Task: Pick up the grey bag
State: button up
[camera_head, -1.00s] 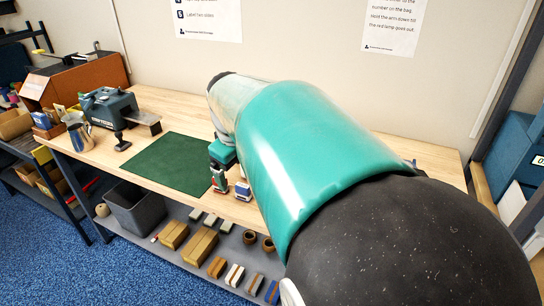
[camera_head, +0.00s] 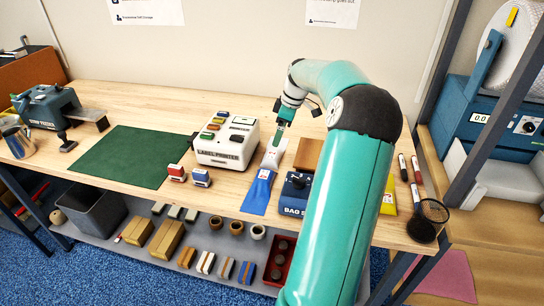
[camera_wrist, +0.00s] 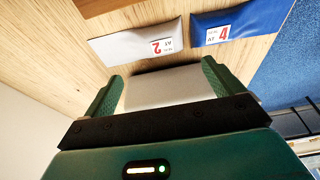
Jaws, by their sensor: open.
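The grey bag (camera_wrist: 135,45) lies flat on the wooden bench in the wrist view, with a white label marked 2. In the head view it shows as a pale strip (camera_head: 272,158), partly hidden by my gripper (camera_head: 283,122). In the wrist view my gripper (camera_wrist: 160,82) is open, its two green fingers apart, and the bag is just beyond the fingertips. A pale grey surface shows between the fingers; I cannot tell what it is. The blue bag (camera_wrist: 240,22), labelled 4, lies beside the grey bag and reaches the bench's front edge in the head view (camera_head: 257,192).
The label printer (camera_head: 220,143) stands left of the bags, with two stamps (camera_head: 200,177) in front. A brown block (camera_head: 308,154) and a blue device (camera_head: 296,192) are close on the right. A green mat (camera_head: 123,156) lies farther left. Pens and a mesh cup (camera_head: 428,220) are right.

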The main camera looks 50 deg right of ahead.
aim_at(272, 155)
jog(key=x, duration=1)
jog(key=shift+s+a+f, duration=0.1)
jog(key=shift+a+f, duration=0.1)
jog(key=shift+f, duration=0.15)
jog(key=c, duration=1.1)
jog(key=shift+r, duration=0.15)
